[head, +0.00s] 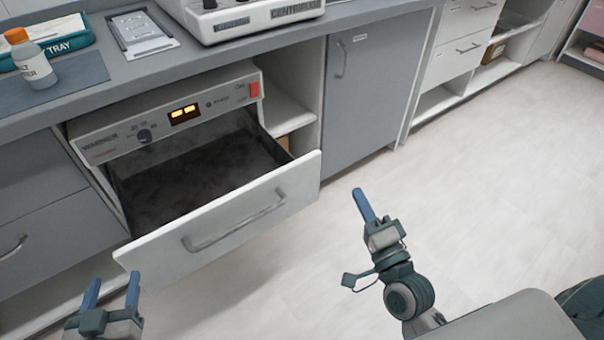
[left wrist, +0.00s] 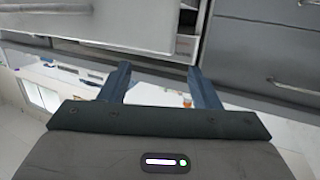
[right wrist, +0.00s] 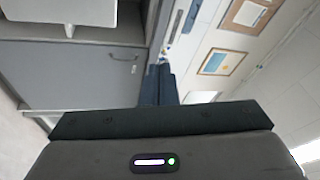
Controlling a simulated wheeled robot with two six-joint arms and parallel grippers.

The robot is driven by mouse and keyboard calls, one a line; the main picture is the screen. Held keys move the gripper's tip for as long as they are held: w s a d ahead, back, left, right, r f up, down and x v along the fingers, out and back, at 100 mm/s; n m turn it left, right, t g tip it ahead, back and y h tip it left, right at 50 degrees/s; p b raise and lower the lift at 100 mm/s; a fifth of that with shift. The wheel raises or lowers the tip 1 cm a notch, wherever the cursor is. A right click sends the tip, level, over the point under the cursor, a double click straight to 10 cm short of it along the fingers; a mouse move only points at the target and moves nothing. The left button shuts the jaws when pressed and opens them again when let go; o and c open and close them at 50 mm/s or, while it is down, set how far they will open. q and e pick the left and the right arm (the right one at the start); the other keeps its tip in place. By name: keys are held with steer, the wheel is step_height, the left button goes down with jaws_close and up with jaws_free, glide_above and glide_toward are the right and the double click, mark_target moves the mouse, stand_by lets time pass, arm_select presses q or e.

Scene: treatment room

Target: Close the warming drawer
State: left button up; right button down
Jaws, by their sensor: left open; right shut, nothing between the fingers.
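The warming drawer (head: 230,222) is pulled well out from the warmer housing (head: 165,115) under the counter. Its white front with a grey bar handle (head: 235,222) faces me, and its dark inside looks empty. Part of a pale front with a bar handle shows at the top left of the left wrist view (left wrist: 110,20). My left gripper (head: 112,285) is open and empty, in front of the drawer's left end and apart from it. My right gripper (head: 363,205) is shut and empty, to the right of the drawer front over the floor.
The counter (head: 200,62) above holds a centrifuge (head: 250,15), a bottle (head: 34,62) and a tray box (head: 65,35). A grey cabinet door (head: 370,90) is right of the warmer, and grey drawers (head: 40,190) are left of it. The floor (head: 490,180) at right is clear.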

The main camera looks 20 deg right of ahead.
step_height(320, 180, down, 2)
steer(key=w+a+f+m+g+y+p, duration=0.1)
steer(key=a+m+g+y+p, duration=0.15)
steer(key=m, duration=0.65)
steer(key=m+y+p, duration=0.2)
steer(key=m+p, duration=0.1)
steer(key=m, duration=0.6)
glide_toward(292, 167)
steer(key=shift+g, duration=0.45)
steer(key=x, duration=0.7)
steer(key=shift+s+r, duration=0.1)
steer(key=shift+r, duration=0.2)
arm_select(q)
steer(key=s+a+f+g+y, duration=0.1)
steer(key=s+f+g, duration=0.7)
steer(key=s+g, duration=0.3)
steer(key=shift+s+a+f, duration=0.15)
steer(key=shift+s+a, duration=0.2)
steer(key=shift+s, duration=0.2)
